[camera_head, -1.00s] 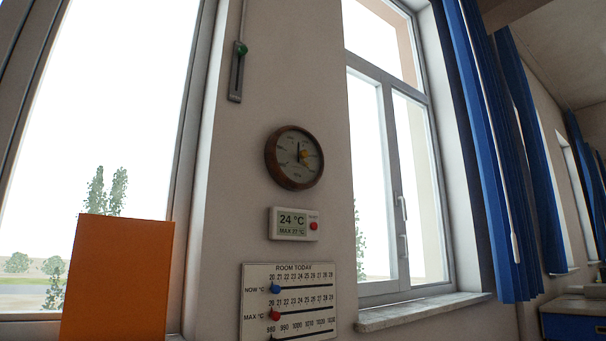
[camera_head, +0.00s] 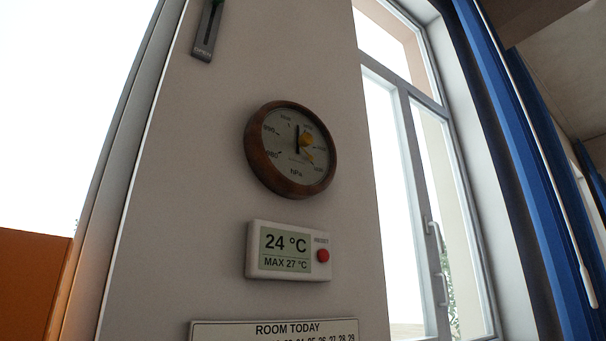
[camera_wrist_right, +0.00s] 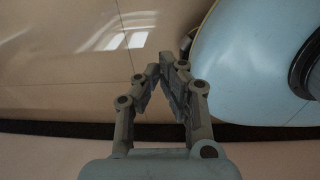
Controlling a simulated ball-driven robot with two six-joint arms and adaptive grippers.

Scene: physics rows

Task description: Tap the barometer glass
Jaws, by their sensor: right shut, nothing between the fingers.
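The barometer (camera_head: 290,178) is a round dial in a brown wooden rim, mounted on the pale wall. It has a black needle pointing nearly straight up and a yellow marker hand with a knob (camera_head: 306,139) right of centre. Its lettering includes hPa, and its glass faces me unobstructed. My right gripper (camera_wrist_right: 165,68) shows only in the right wrist view, with its grey fingers drawn together and nothing between them. In that view it is above a tan floor, and no barometer is visible there. My left gripper is in neither view.
Below the barometer is a white thermometer display (camera_head: 288,252) reading 24 °C, with a red reset button (camera_head: 323,255). A ROOM TODAY board (camera_head: 275,331) is partly cut off beneath. A window (camera_head: 410,190) and blue curtain (camera_head: 520,180) are right; an orange panel (camera_head: 32,285) is lower left.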

